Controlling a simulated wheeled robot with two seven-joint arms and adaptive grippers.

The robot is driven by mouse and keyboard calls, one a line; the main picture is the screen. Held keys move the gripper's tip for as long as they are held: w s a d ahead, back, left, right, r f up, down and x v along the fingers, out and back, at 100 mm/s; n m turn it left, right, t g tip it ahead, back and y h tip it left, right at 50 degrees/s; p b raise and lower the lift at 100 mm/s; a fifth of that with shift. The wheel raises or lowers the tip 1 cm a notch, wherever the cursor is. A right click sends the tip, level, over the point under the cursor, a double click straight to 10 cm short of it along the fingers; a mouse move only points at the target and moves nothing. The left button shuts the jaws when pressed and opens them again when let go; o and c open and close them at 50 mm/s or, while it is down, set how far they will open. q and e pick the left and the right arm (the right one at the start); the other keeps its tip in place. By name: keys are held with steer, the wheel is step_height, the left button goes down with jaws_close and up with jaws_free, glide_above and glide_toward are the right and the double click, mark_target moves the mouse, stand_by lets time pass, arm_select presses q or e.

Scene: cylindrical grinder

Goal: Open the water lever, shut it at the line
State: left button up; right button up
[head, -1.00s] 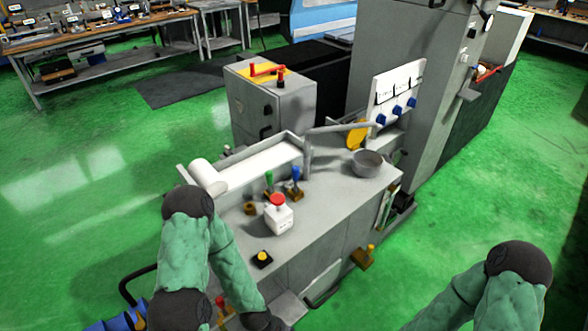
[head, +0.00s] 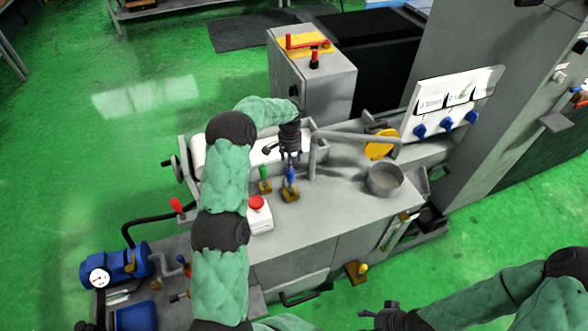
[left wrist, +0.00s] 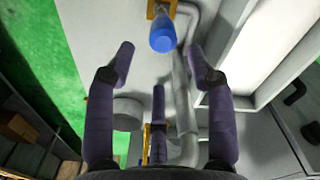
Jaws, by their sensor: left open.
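A blue-handled lever (head: 291,177) stands upright on a brass base on the machine top, beside a green-handled lever (head: 264,174). In the left wrist view the blue handle (left wrist: 163,38) shows end-on, just beyond and between the spread fingertips. My left gripper (head: 290,157) is open, pointing down above the blue handle and not closed on it. A round grey pot (head: 385,178) stands to the right on the machine top; I cannot make out a line on it. My right gripper (head: 384,314) is low in the head view, too small to judge.
A panel with blue knobs (head: 446,102) stands at right. A blue pump with a gauge (head: 112,268) is at lower left.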

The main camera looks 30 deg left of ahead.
mark_target(290, 176)
arm_select(q)
steer(key=shift+w+a+f, duration=0.1)
steer(key=shift+w+a, duration=0.1)
step_height(290, 176, down, 10)
steer(key=shift+f+b, duration=0.2)
steer(key=shift+b, duration=0.15)
jaws_close()
